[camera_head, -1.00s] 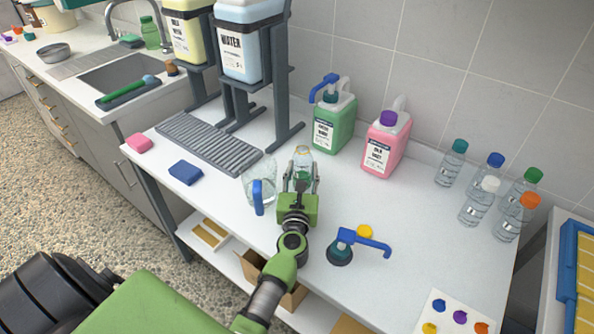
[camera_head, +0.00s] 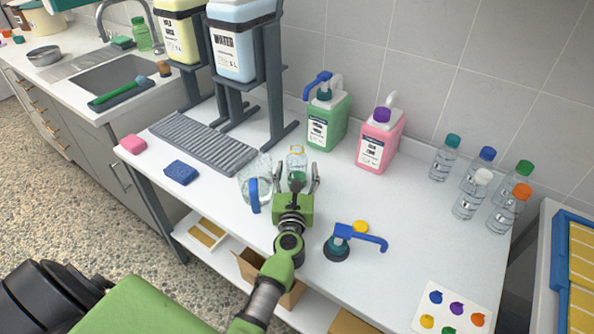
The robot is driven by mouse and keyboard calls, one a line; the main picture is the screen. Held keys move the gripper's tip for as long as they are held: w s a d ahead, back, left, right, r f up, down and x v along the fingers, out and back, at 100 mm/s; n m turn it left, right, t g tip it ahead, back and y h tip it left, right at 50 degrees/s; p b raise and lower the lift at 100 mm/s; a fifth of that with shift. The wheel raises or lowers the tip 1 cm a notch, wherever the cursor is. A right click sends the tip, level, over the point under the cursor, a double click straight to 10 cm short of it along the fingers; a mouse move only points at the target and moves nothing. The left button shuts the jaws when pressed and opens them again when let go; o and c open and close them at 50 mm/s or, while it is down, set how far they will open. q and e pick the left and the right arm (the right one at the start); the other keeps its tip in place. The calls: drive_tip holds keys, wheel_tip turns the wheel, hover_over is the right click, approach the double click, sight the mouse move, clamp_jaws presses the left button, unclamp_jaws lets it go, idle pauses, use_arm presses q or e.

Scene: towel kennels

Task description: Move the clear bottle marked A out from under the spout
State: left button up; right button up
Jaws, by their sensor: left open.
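A clear bottle (camera_head: 297,163) with a yellowish ring at its neck and green at its base stands on the white table, to the right of the drip grate; its mark cannot be read. My left gripper (camera_head: 301,178) is open just in front of it, its fingers spread near the bottle's lower part. The bottle stands apart from the spouts of the jug stand. My right gripper is not in view.
A clear jug with a blue handle (camera_head: 254,195) stands close left of my gripper. The drip grate (camera_head: 204,142) lies under the raised containers. Green (camera_head: 327,124) and pink (camera_head: 379,143) canisters stand behind. A blue pump (camera_head: 338,247) lies right. Several capped bottles stand far right.

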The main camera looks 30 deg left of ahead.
sight(296, 178)
use_arm(q)
drive_tip(key=shift+v, duration=4)
drive_tip(key=shift+f, duration=0.1)
